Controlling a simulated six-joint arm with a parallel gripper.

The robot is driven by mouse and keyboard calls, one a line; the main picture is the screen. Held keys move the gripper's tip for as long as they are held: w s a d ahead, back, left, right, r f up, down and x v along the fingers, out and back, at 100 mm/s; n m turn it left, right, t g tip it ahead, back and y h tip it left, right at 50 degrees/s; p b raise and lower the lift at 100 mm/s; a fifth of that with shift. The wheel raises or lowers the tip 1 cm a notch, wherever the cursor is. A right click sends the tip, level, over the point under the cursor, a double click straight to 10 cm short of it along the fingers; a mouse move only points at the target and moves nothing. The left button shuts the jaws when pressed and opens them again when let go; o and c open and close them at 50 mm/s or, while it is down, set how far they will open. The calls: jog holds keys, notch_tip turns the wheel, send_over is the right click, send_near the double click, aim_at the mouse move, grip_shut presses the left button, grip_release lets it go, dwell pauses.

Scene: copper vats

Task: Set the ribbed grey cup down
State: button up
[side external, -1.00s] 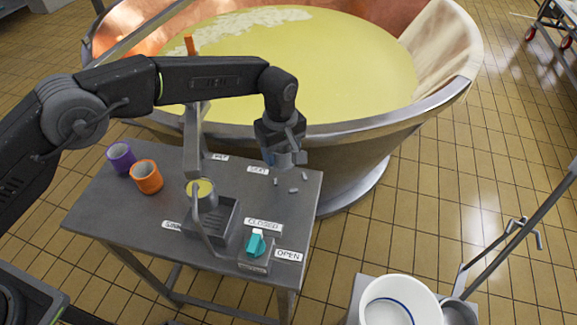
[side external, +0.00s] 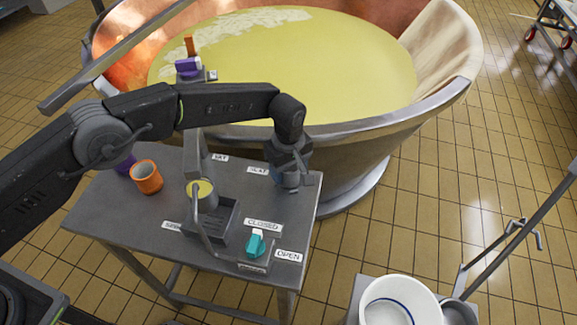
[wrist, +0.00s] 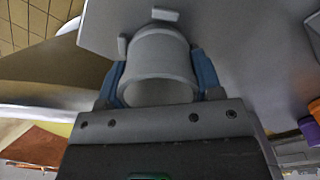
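The ribbed grey cup (wrist: 161,62) is between the two blue fingers of my gripper (wrist: 158,72) in the wrist view, with a finger against each side. Its ribs are hard to make out. In the side external view my gripper (side external: 288,178) is low over the far right corner of the grey metal table (side external: 110,210), beside a white label. The cup is mostly hidden by the gripper there. Small grey pegs (wrist: 122,46) stand close around the cup in the wrist view. I cannot tell whether its base touches the table.
A cup of yellow liquid (side external: 208,197) is at the drip tray (side external: 228,228). An orange cup (side external: 147,178) and a partly hidden purple cup (side external: 124,164) stand left. A teal knob (side external: 255,244) is at the front. The copper vat (side external: 440,105) rises behind the table.

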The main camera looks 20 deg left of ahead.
jog(key=o, duration=0.4)
jog(key=shift+r, duration=0.2)
notch_tip(320, 180, up, 12)
jog(key=shift+r, duration=0.1)
dwell(0.4)
